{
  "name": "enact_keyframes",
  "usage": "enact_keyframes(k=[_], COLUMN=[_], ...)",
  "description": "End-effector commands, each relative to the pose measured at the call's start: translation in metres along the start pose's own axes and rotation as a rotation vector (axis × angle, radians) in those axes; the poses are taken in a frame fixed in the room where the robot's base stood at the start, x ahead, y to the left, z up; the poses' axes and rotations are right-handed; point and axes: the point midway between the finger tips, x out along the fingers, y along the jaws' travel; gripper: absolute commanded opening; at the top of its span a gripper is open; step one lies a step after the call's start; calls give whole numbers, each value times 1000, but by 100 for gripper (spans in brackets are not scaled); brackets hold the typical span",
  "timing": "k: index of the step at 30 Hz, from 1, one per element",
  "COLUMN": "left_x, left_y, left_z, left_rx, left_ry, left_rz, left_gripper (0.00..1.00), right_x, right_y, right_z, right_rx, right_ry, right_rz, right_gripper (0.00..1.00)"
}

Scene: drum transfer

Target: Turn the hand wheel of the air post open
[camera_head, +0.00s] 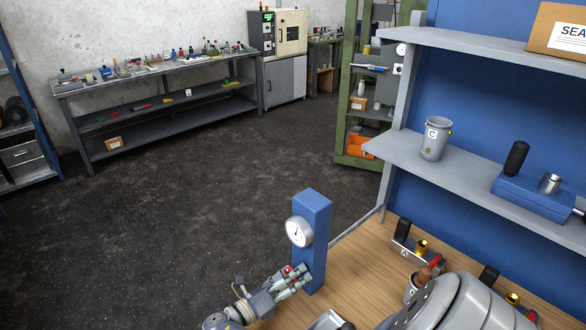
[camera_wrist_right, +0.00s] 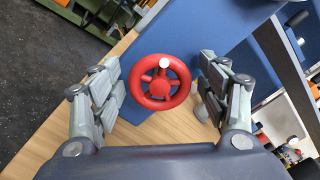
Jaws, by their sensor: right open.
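The air post (camera_head: 318,225) is a blue upright block with a round white gauge (camera_head: 299,231) on its left face. It stands at the left edge of the wooden bench. In the right wrist view the hand wheel (camera_wrist_right: 160,82) is a red ring with spokes and a pale knob at its top, in front of the blue post (camera_wrist_right: 190,60). My right gripper (camera_head: 291,281) is low beside the post. In the wrist view its fingers (camera_wrist_right: 165,90) are spread either side of the wheel, with gaps visible. In the head view the fingers mostly hide the wheel. My left gripper is not seen.
The wooden bench (camera_head: 350,265) carries small fixtures with brass parts at the right. Above it a grey shelf (camera_head: 385,150) holds a grey canister (camera_head: 435,138) and a blue block fixture (camera_head: 535,192). Open dark floor (camera_head: 190,190) lies to the left.

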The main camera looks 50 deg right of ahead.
Motion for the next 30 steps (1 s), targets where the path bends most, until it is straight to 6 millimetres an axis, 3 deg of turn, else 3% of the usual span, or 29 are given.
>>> enact_keyframes(k=[5,18,30], left_x=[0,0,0], left_y=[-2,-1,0], left_z=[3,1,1], left_rx=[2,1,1], left_ry=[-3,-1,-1], left_rz=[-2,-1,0], left_gripper=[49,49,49], right_x=[-8,-70,-74], right_y=[1,1,0], right_z=[0,0,0], right_rx=[-1,0,0], right_ry=[1,1,1], right_rz=[2,1,0], right_gripper=[69,69,69])
